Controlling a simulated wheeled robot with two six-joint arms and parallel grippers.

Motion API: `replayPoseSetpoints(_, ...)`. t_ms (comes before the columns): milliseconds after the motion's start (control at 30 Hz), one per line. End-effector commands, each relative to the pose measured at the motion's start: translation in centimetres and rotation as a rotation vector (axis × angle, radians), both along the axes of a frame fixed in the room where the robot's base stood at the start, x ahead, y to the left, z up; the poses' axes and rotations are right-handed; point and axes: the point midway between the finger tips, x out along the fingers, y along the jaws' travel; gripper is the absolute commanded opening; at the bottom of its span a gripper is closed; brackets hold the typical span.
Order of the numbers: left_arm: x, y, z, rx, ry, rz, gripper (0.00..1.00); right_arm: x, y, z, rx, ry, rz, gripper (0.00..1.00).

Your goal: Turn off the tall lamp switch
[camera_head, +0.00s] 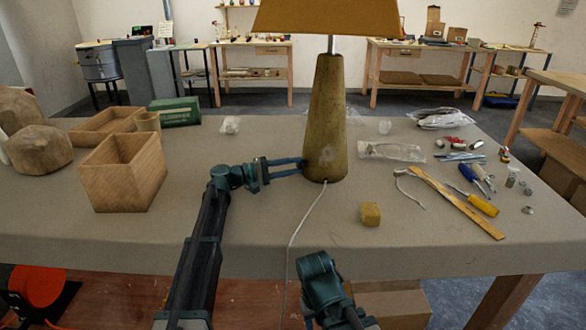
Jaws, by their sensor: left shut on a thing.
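The tall lamp (326,115) stands upright on the grey table, with a tapered wooden body and a tan shade (325,16) cut off by the top edge. A white cord runs from its foot toward the table's front edge. My left gripper (303,166) reaches in from the left, its fingertips at the lower left side of the lamp body. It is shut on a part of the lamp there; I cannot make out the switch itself. Of my right arm, only dark links show at the bottom centre; its gripper is not visible.
An open wooden box (124,175) and a green box (175,112) stand on the left. A wooden strip (455,200), screwdrivers and small parts lie on the right. The table's front right is clear.

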Motion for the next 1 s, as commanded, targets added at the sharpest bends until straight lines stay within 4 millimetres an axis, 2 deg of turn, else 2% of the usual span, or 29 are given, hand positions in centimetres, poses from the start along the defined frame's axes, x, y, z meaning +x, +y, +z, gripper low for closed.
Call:
replayPoseSetpoints(367, 0.0, 0.0, -0.1, 0.002, 0.002, 0.001, 0.0, 0.0, 0.0, 0.0, 0.0, 0.0, 0.0, 0.5)
replayPoseSetpoints(400, 0.0, 0.0, -0.1, 0.002, 0.002, 0.001, 0.41, 0.0, 0.0, 0.0, 0.0, 0.0, 0.0, 0.5)
replayPoseSetpoints(533, 0.0, 0.0, -0.1, 0.001, 0.001, 0.001, 0.64, 0.0, 0.0, 0.0, 0.0, 0.0, 0.0, 0.5)
replayPoseSetpoints(833, 0.0, 0.1, 0.0, 0.0, 0.001, 0.001, 0.64, 0.0, 0.0, 0.0, 0.0, 0.0, 0.0, 0.5)
replayPoseSetpoints(1000, -0.5, 1.9, -0.1, -0.001, 0.001, 0.004, 0.64, 0.0, 0.0, -0.1, 0.0, 0.0, 0.0, 0.5)
